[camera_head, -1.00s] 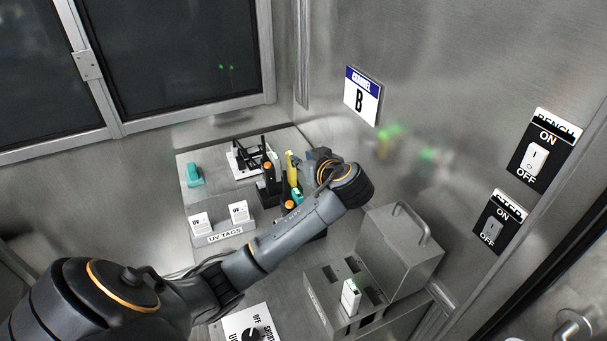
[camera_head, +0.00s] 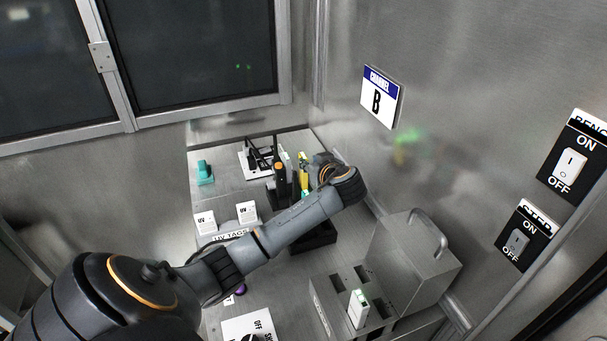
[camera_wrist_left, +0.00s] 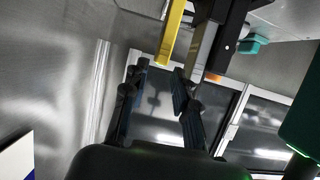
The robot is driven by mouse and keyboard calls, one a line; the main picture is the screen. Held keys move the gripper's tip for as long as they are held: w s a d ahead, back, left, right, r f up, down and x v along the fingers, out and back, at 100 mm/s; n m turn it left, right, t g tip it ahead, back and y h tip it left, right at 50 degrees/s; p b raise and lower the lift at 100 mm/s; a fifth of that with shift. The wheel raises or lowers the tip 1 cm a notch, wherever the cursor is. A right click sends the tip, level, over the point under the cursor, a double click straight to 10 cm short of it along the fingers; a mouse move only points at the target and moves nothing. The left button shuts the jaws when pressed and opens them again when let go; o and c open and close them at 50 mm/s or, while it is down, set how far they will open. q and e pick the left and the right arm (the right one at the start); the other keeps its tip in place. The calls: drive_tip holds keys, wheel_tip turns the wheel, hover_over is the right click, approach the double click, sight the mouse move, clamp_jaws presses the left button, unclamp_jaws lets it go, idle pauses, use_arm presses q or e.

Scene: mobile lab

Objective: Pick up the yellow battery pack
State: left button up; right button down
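The yellow battery pack (camera_head: 304,180) stands upright as a narrow bar in the black rack at the back of the bench. It also shows at the top of the left wrist view (camera_wrist_left: 173,32). My left gripper (camera_head: 318,162) is close on its right side in the head view, partly hidden by its own wrist. In the left wrist view my left gripper (camera_wrist_left: 160,68) has its fingers apart, with the lower end of the yellow bar showing between and beyond the tips. Contact cannot be made out. My right gripper is not in view.
A dark orange-topped tool (camera_head: 280,178) stands left of the battery pack. A teal object (camera_head: 204,172) and white UV tags (camera_head: 205,222) are farther left. A metal box with a handle (camera_head: 415,250) and a slotted block (camera_head: 330,302) stand front right. The steel wall is close on the right.

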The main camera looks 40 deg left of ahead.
sight(305, 158)
use_arm(q)
drive_tip(key=shift+w+a, duration=0.15)
drive_tip(key=shift+a, duration=0.2)
drive_tip(key=p+x, duration=0.1)
drive_tip(key=x, duration=0.3)
drive_tip(key=shift+w+a+f+p, duration=0.1)
drive_tip(key=shift+a+f+p, duration=0.05)
drive_tip(key=shift+f+p, duration=0.2)
drive_tip(key=shift+r, duration=0.1)
clamp_jaws()
